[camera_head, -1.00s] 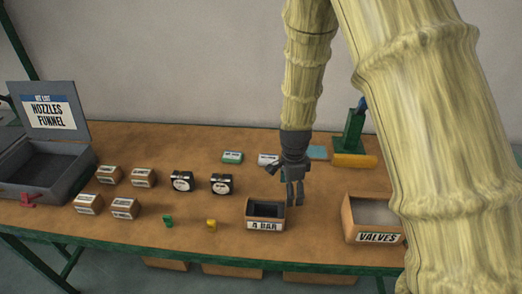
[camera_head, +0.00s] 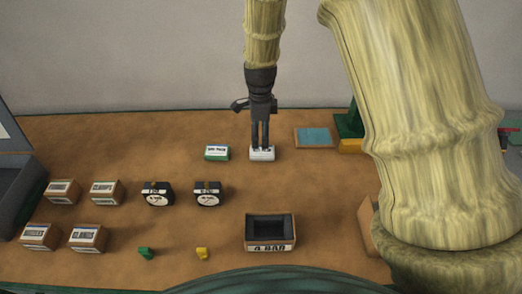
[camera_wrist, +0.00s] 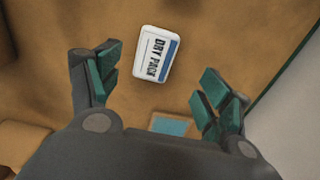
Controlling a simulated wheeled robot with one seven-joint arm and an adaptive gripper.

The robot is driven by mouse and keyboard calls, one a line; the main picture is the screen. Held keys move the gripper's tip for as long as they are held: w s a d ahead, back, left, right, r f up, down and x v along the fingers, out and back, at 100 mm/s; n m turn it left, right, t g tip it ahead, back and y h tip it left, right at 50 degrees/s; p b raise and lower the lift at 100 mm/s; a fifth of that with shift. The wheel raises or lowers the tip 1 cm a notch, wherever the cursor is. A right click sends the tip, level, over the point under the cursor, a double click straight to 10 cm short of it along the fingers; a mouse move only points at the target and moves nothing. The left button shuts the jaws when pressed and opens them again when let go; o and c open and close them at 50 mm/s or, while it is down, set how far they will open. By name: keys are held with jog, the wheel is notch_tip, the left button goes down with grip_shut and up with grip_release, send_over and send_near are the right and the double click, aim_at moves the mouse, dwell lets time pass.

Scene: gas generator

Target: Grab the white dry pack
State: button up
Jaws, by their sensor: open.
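The white dry pack (camera_head: 262,154) lies flat on the table, toward its back edge. In the wrist view the white dry pack (camera_wrist: 156,54) shows its "DRY PACK" lettering and a blue stripe, lying beyond and between the fingertips. My gripper (camera_head: 261,143) points down above the pack in the head view, its fingers overlapping the pack's far side in the picture. In the wrist view my gripper (camera_wrist: 155,80) is open, with green finger pads wide apart and nothing between them. Whether the fingers touch the pack cannot be told.
A green-labelled pack (camera_head: 217,153) lies just left of the white one. A blue-topped square (camera_head: 314,137) lies to the right. Two black gauges (camera_head: 207,194), several small boxes (camera_head: 106,192) and the "4 BAR" box (camera_head: 270,247) stand nearer the front.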

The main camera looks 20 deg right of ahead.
aim_at(260, 150)
jog(key=shift+d+f, duration=0.1)
jog(key=shift+f, duration=0.8)
jog(key=shift+s+f, duration=0.15)
jog(key=shift+f, duration=0.2)
jog(key=shift+s+a+f+p, duration=0.1)
jog(key=shift+f+p, duration=0.4)
jog(key=shift+f, duration=0.75)
jog(key=shift+s+a+f+p, duration=0.1)
jog(key=shift+f+p, duration=0.35)
jog(key=shift+f, duration=0.75)
jog(key=c, duration=1.1)
